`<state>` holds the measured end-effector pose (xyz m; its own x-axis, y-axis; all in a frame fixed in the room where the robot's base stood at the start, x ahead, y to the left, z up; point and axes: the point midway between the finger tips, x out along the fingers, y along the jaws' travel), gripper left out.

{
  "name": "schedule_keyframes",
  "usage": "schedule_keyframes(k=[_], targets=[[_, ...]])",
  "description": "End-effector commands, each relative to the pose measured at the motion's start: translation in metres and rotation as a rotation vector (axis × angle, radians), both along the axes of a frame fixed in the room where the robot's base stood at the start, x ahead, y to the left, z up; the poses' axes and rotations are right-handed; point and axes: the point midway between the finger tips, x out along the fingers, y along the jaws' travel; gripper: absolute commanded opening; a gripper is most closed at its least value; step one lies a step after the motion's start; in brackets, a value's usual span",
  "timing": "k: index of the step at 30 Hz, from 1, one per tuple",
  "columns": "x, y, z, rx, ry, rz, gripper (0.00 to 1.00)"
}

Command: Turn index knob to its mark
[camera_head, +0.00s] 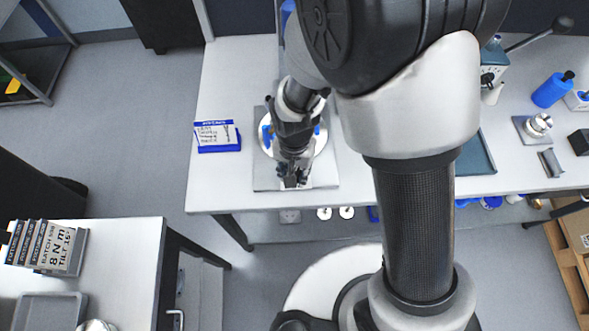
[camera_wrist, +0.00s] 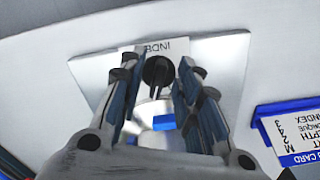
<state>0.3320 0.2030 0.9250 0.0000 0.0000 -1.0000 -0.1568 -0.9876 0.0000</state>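The black index knob (camera_wrist: 159,71) shows in the wrist view beside a white label (camera_wrist: 180,45) with upside-down lettering that seems to read INDEX. The knob's mark cannot be made out. My gripper (camera_wrist: 157,64) is open, with one finger on each side of the knob and a small gap visible on both sides. I cannot tell how far the fingertips reach down along it. In the head view my gripper (camera_head: 292,180) is over the front of the metal plate (camera_head: 323,180) and hides the knob. A round metal housing with a blue part (camera_wrist: 164,122) lies behind, partly between the fingers.
A card in a blue holder (camera_head: 218,148) stands left of the plate on the white table (camera_head: 215,185). A dark tray (camera_head: 477,155), a blue bottle (camera_head: 550,91) and a small metal part on a plate (camera_head: 537,125) are to the right. The table's front edge is close to the plate.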

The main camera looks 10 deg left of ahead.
Motion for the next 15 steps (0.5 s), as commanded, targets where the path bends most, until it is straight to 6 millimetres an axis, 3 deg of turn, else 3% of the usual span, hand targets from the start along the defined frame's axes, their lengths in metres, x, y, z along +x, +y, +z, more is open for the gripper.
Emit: schedule_keyframes(k=[6, 15], targets=[[0.0001, 0.0001, 0.0, 0.0, 0.0, 0.0, 0.31], [0.0, 0.0001, 0.0001, 0.0, 0.0, 0.0, 0.12]])
